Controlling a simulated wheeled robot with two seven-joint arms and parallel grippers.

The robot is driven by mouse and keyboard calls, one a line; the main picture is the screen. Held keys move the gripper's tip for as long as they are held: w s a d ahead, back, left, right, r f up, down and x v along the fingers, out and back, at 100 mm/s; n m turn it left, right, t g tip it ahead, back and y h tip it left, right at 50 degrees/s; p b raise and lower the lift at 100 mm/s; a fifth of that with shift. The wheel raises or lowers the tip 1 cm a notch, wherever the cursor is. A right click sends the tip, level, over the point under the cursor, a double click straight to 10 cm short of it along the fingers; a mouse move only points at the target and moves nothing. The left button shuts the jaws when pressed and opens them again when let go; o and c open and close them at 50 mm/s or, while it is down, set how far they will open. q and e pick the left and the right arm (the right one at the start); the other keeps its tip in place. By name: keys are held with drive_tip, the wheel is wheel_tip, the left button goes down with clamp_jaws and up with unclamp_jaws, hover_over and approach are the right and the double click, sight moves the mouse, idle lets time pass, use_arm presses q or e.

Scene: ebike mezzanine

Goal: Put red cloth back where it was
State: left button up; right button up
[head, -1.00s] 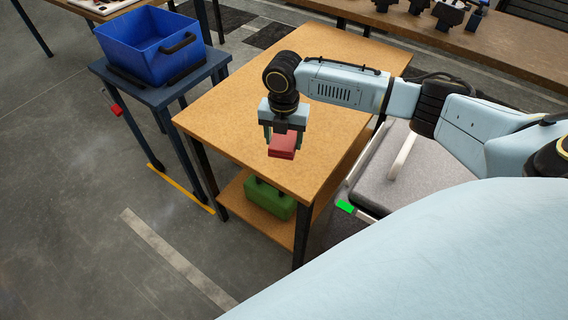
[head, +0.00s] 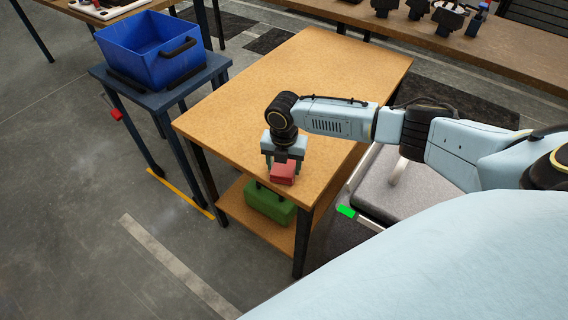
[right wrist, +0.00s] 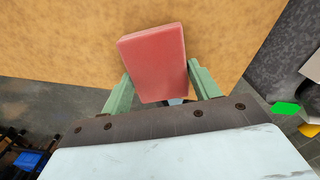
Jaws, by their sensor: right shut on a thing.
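The red cloth (head: 282,173) is a small folded block held between the fingers of my right gripper (head: 283,172). In the head view it is over the front part of the wooden table (head: 300,80), near its front edge. In the right wrist view the red cloth (right wrist: 156,62) sits between the two green fingers of the right gripper (right wrist: 162,88), with the tabletop behind it. I cannot tell whether the cloth touches the tabletop. My left gripper is not in view.
A blue bin (head: 150,48) stands on a dark blue stand (head: 205,72) at the left. A green case (head: 270,204) sits on the table's lower shelf (head: 240,212). A grey padded surface (head: 400,185) is to the right. Most of the tabletop is clear.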

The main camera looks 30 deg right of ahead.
sight(284, 167)
drive_tip(key=o, duration=0.9)
drive_tip(key=shift+o, duration=0.2)
wheel_tip(284, 167, up, 12)
drive_tip(key=p, duration=0.1)
drive_tip(key=shift+r, duration=0.15)
